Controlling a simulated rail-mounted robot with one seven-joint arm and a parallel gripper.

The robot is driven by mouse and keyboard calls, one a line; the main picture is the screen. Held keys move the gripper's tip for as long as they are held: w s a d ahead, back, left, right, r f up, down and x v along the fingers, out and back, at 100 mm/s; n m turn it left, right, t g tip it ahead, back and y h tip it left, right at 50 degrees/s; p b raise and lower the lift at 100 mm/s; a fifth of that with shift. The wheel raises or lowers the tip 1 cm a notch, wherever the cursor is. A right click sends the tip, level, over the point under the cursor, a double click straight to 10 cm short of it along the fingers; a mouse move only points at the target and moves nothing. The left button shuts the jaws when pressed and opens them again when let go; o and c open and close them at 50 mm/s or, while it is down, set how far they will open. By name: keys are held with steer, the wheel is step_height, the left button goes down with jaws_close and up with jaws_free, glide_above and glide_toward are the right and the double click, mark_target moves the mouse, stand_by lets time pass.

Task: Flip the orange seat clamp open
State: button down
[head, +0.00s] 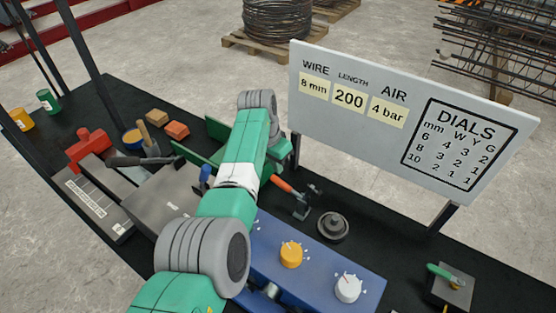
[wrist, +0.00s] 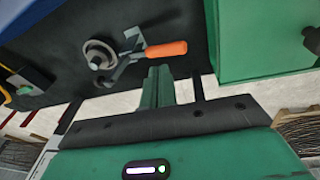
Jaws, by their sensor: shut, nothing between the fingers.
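The orange seat clamp has an orange handle (head: 283,185) and a dark metal bracket (head: 303,208), just right of my arm in the head view. In the wrist view its handle (wrist: 166,49) lies nearly level, pointing right, with the metal bracket (wrist: 130,50) at its left end. My gripper (wrist: 158,72) is shut and empty. Its green fingertips show just below the handle in the wrist view; I cannot tell whether they touch it. In the head view my fingertips are hidden behind my arm.
A round grey part (head: 333,227) sits beside the clamp, and a blue panel with an orange dial (head: 291,254) and a white dial (head: 348,288) is in front. A sign board (head: 400,120) stands behind. A green block (wrist: 265,40) is at right in the wrist view.

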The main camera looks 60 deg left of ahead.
steer(key=s+a+r, duration=0.3)
steer(key=r, duration=0.4)
steer(key=shift+a, duration=0.2)
